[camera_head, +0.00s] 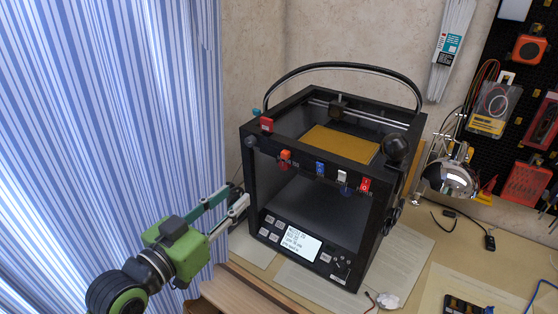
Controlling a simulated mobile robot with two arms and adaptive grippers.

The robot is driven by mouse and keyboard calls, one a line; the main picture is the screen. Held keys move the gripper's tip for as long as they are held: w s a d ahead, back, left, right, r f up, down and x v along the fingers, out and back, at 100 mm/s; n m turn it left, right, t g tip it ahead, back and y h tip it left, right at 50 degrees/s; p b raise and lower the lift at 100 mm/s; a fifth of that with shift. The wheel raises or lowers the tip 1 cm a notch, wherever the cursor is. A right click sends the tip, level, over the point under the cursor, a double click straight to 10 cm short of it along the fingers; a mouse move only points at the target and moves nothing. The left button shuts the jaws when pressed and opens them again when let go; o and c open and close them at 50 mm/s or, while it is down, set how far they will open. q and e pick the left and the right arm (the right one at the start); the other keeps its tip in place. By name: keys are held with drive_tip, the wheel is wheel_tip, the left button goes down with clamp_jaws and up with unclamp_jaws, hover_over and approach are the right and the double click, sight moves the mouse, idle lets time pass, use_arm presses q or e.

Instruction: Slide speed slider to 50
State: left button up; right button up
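A black box-shaped 3D printer (330,170) stands on the table, with a lit display (297,241) low on its front; the small text is hard to read. Along its top front edge sit small coloured controls: an orange one (285,156), a blue one (320,168) and a red one (365,185). I cannot tell which is the speed slider. My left gripper (241,194) is at the printer's left front edge, left of and below these controls. Its two fingers are apart with nothing seen between them; whether a tip touches the printer is unclear. My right gripper is out of view.
A striped curtain (110,120) hangs at the left. A black hose arches over the printer. A chrome lamp (449,178) stands to its right, before a black pegboard with tools. Papers and cables lie on the table. A red block (267,124) sits on the printer's top left corner.

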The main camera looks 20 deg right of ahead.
use_arm(q)
wheel_tip(320, 180, up, 4)
drive_tip(key=s+d+m+h, duration=0.1)
drive_tip(key=s, duration=0.2)
drive_tip(key=p, duration=0.3)
approach(283, 155)
drive_tip(key=shift+g, duration=0.3)
drive_tip(key=x, duration=0.7)
drive_tip(key=shift+w+r, duration=0.2)
drive_tip(key=shift+r, duration=0.05)
drive_tip(key=shift+w+d+f, duration=0.1)
drive_tip(key=shift+w+d, duration=0.2)
drive_tip(key=shift+d, duration=0.2)
clamp_jaws()
